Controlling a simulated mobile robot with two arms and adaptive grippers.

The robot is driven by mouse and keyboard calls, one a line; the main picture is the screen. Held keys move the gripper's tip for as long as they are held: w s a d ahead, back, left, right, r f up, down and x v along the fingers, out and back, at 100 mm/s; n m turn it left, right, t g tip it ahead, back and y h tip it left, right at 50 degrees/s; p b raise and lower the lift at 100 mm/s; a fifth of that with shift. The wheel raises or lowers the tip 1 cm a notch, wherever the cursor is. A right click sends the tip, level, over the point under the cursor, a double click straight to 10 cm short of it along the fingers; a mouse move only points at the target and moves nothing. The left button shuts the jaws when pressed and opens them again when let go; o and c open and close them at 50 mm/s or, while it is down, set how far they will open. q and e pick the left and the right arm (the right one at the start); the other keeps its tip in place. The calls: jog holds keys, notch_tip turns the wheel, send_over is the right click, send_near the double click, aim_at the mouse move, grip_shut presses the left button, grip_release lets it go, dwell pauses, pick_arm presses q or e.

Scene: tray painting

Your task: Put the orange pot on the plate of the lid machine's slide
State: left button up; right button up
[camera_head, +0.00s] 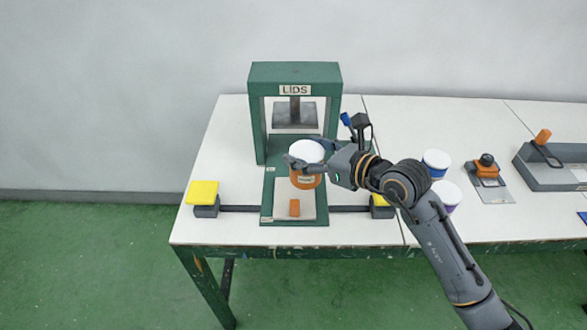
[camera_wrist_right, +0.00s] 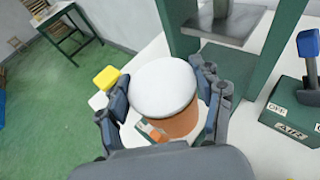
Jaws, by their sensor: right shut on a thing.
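The orange pot (camera_head: 306,180) has a white top and is upright. My right gripper (camera_head: 309,160) is shut on it; in the right wrist view the pot (camera_wrist_right: 178,123) sits between the two fingers (camera_wrist_right: 165,95). The pot is over the far part of the slide's pale plate (camera_head: 308,207); I cannot tell whether it touches the plate. My left gripper is not in view.
Yellow pads (camera_head: 203,192) stand on both sides of the slide on a dark bar (camera_head: 240,208). A blue lever (camera_wrist_right: 308,45) on a green AIR box (camera_wrist_right: 290,120) is right of the machine.

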aim_at(319, 179)
jog(key=w+f, duration=0.1)
jog(key=w+a+f, duration=0.1)
jog(key=f, duration=0.1)
jog(key=a+f, duration=0.1)
jog(key=shift+w+a+f, duration=0.15)
jog(key=shift+w+f, duration=0.25)
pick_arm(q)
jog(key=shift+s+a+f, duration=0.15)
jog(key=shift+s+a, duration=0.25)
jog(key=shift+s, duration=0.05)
pick_arm(e)
jog(key=shift+w+a+f, duration=0.1)
jog(key=shift+f, duration=1.55)
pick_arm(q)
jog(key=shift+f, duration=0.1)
pick_arm(e)
jog(key=shift+f, duration=0.1)
jog(key=o, duration=1.5)
jog(key=shift+f, duration=0.15)
jog(key=shift+r, duration=0.2)
jog(key=shift+s+d, duration=0.25)
pick_arm(q)
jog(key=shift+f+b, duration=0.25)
jog(key=shift+b, duration=0.2)
pick_arm(e)
jog(key=v, duration=1.1)
jog(key=shift+s+d+r, duration=0.15)
